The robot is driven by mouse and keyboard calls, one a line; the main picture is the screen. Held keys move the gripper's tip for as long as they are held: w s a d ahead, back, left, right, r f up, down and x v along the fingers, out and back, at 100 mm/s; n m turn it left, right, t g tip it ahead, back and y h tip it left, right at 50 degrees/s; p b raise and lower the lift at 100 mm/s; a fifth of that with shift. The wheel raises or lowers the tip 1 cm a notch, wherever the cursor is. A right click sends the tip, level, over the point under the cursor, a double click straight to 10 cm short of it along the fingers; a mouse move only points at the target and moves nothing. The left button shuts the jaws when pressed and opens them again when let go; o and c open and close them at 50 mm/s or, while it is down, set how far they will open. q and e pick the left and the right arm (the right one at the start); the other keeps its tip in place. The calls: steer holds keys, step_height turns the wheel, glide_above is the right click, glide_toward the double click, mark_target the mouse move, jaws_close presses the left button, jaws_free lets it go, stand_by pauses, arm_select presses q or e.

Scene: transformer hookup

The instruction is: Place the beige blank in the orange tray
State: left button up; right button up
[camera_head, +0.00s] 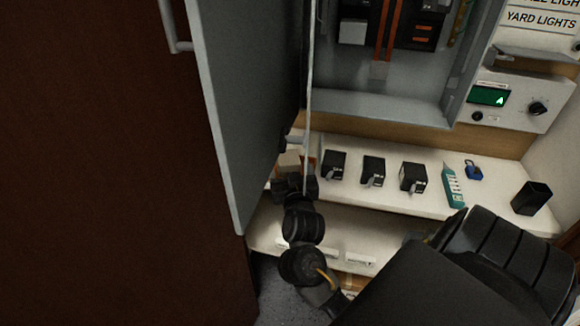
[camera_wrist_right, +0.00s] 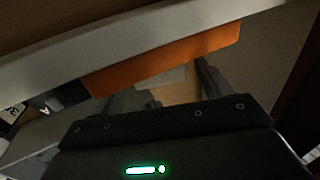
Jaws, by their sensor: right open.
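The beige blank (camera_head: 289,160) is at the left end of the shelf, beside the grey cabinet door. It also shows in the right wrist view (camera_wrist_right: 180,92), between the fingers. My right gripper (camera_head: 294,184) is open around or just short of it; contact cannot be told. The orange tray (camera_wrist_right: 165,62) shows as an orange wall just beyond the blank in the wrist view. In the head view only slivers of orange show near the blank. Whether the blank is inside the tray or against it cannot be told. My left gripper is not in view.
The open grey door (camera_head: 240,100) stands close left of my right gripper. Several black breakers (camera_head: 373,171), a teal tester (camera_head: 452,186), a blue padlock (camera_head: 473,170) and a black cup (camera_head: 532,197) stand along the shelf to the right. The open cabinet (camera_head: 380,90) is above.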

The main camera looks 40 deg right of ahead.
steer(key=v, duration=1.1)
steer(key=w+a+f+n+g+y, duration=0.1)
steer(key=a+f+n+g+y, duration=0.2)
steer(key=f, duration=0.8)
steer(key=a+f+n+y, duration=0.3)
steer(key=a+f+y, duration=0.2)
steer(key=f, duration=0.5)
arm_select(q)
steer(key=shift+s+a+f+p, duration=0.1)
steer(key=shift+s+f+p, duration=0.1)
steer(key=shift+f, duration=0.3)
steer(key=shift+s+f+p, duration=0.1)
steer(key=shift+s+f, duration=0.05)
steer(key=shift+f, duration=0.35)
arm_select(e)
steer(key=s+f+n+g+y, duration=0.1)
steer(key=s+f+g, duration=0.3)
steer(key=s+f, duration=0.4)
steer(key=s+f+n+g+y, duration=0.1)
steer(key=s+f+g, duration=0.4)
steer(key=s+f, duration=0.4)
step_height(320, 180, down, 5)
steer(key=shift+s+a+f+n+g, duration=0.15)
steer(key=shift+s+a+n+g, duration=0.15)
steer(key=shift+a+n, duration=0.15)
steer(key=shift+w, duration=0.1)
